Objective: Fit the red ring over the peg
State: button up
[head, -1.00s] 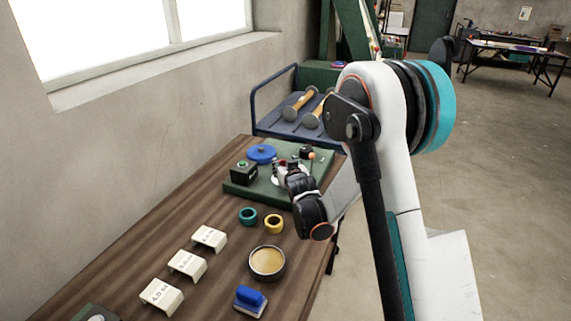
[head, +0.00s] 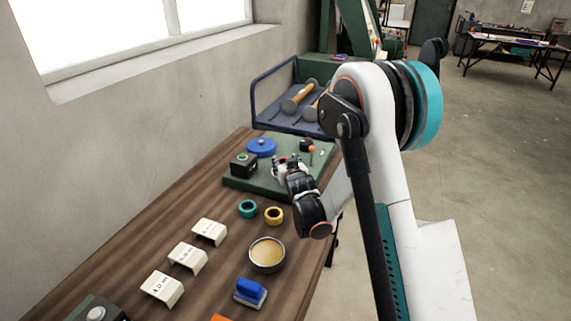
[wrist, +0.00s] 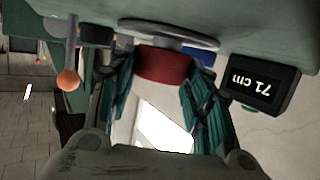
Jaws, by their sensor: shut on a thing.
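The red ring (wrist: 165,66) is between the teal finger pads of my gripper (wrist: 160,85) in the wrist view, which is upside down. A round grey metal disc (wrist: 190,38) lies right against or just under the ring on the green board (wrist: 240,14). In the head view my gripper (head: 284,168) is low over the green board (head: 262,183), and the ring is too small to make out there.
On the board stand a black box (head: 243,165) reading "71 cm" in the wrist view, a blue disc (head: 262,147) and an orange-tipped stick (head: 312,149). A teal ring (head: 248,208), a yellow ring (head: 273,215) and a round dish (head: 267,255) lie on the table nearer me.

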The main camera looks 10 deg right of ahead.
jog(key=shift+f, duration=0.35)
dwell(0.3)
jog(key=o, duration=0.9)
jog(key=shift+o, duration=0.2)
jog(key=v, duration=1.2)
jog(key=shift+r, duration=0.1)
jog(key=s+d+r+g, duration=0.1)
jog(key=s+r+g, duration=0.3)
jog(key=s+r, duration=0.7)
jog(key=s+g, duration=0.3)
jog(key=s, duration=2)
jog(key=shift+a+f+g+y, duration=0.2)
jog(key=shift+f+g+y, duration=0.1)
jog(key=shift+f, duration=0.05)
